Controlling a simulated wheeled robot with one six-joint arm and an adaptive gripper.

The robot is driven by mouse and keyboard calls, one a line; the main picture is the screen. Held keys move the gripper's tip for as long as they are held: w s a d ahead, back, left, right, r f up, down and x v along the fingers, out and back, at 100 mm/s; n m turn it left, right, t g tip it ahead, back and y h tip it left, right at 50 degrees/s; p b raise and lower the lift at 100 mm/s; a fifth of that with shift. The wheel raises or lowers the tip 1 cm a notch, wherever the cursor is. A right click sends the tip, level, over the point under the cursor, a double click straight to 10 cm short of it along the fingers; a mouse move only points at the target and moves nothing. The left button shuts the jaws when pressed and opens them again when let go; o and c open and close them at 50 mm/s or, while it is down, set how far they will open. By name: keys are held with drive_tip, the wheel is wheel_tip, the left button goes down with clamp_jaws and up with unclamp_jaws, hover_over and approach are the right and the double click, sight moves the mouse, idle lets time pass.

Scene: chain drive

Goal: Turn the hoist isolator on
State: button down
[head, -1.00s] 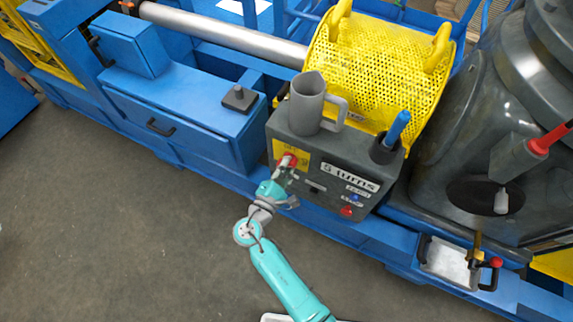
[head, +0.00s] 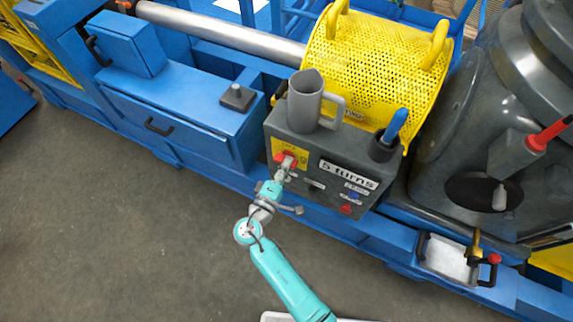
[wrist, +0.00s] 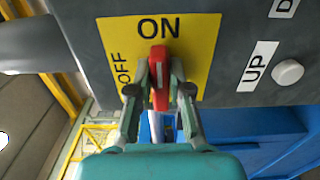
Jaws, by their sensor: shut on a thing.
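The hoist isolator is a red handle (wrist: 158,62) on a yellow plate (wrist: 196,62) marked ON and OFF. In the wrist view the handle stands upright in the picture, its upper end just below the word ON. OFF is to its left. My gripper (wrist: 159,92) is shut on the handle, one finger on each side. In the head view the isolator's yellow plate (head: 277,150) is on the front left of a grey control box (head: 318,150). My gripper (head: 283,170) reaches it from below and partly hides the handle.
A grey jug (head: 304,100) and a dark cup with a blue-handled tool (head: 396,126) stand on the box. Right of the plate are a white UP button (wrist: 288,72) and a red button (head: 346,210). The floor (head: 120,230) in front is clear.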

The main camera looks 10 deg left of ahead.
idle(0.5)
drive_tip(key=c, duration=1.1)
unclamp_jaws()
drive_tip(key=v, duration=1.2)
drive_tip(key=shift+d, duration=0.1)
